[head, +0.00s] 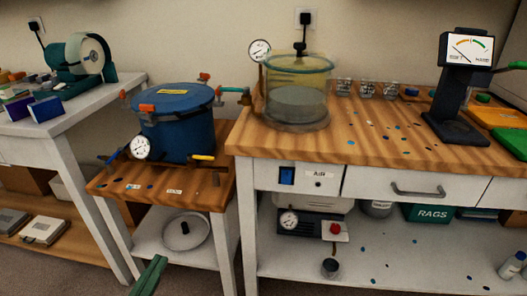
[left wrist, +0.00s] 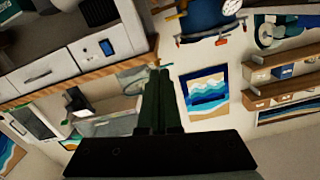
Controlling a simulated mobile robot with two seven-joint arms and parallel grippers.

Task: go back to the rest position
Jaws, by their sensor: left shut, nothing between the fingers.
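My left gripper (head: 158,261) shows as green fingers at the bottom edge of the head view, low in front of the small wooden stand. It is shut and empty. In the left wrist view its two dark green fingers (left wrist: 160,75) lie side by side with nothing between them. That view is turned over, with the benches at the top.
A blue pressure pot (head: 178,130) stands on the small stand (head: 215,193). A clear chamber (head: 298,95) and a gauge tester (head: 462,90) stand on the main bench (head: 350,150). A white bottle (head: 512,265) is on its lower shelf. The grinder (head: 80,57) is on the left table.

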